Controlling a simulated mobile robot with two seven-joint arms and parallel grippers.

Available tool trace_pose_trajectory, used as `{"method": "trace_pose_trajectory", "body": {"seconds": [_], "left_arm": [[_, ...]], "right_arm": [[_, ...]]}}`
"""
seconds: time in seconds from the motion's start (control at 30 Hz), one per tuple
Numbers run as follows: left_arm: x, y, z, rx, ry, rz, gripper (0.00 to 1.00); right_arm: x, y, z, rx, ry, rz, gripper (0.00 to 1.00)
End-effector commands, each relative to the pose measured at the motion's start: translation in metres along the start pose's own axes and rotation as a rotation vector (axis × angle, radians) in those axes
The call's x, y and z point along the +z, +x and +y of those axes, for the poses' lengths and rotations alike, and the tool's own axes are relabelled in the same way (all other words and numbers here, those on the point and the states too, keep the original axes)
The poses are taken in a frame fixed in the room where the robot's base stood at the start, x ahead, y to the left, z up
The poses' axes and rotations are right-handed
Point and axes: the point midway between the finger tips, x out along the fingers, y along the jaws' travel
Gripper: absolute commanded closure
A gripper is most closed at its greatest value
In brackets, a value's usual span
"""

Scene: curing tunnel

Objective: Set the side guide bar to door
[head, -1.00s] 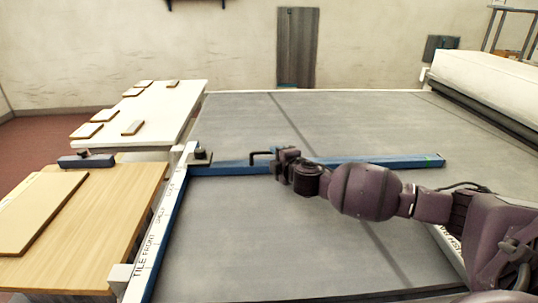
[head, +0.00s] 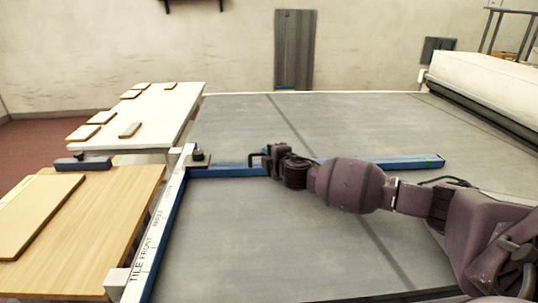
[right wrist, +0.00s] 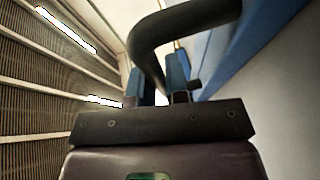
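The side guide bar (head: 400,162) is a long blue bar lying across the grey belt. Its left end meets a white marked rail (head: 152,232) near the rail's far end, beside a dark knob (head: 198,154). TILE is readable at the rail's near end; the far marks are too small to read. A black bent handle (head: 251,160) stands on the bar. My right gripper (head: 271,159) is at the handle's right side, pointing left. The handle (right wrist: 180,22) arches close before it in the right wrist view. Its finger gap is unclear. My left gripper is out of view.
A wooden table (head: 115,210) with a flat board (head: 30,215) stands at the left. A white table (head: 165,117) with several small tiles is behind it. A white machine housing (head: 490,85) is at the back right. The belt (head: 250,235) is otherwise clear.

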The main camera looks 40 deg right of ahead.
Motion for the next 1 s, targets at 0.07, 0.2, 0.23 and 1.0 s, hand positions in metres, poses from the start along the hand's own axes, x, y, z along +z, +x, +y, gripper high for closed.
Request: {"method": "trace_pose_trajectory", "body": {"seconds": [0.07, 0.2, 0.23, 1.0], "left_arm": [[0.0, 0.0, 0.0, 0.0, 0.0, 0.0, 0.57], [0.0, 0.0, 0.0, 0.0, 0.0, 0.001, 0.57], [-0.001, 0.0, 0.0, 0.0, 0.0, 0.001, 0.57], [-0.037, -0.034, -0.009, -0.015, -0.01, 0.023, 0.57]], "right_arm": [[0.0, 0.0, 0.0, 0.0, 0.0, 0.0, 1.0], [0.0, 0.0, 0.0, 0.0, 0.0, 0.0, 1.0], [0.0, 0.0, 0.0, -0.001, 0.0, 0.0, 1.0], [-0.038, -0.089, -0.018, -0.002, 0.003, 0.003, 1.0]]}}
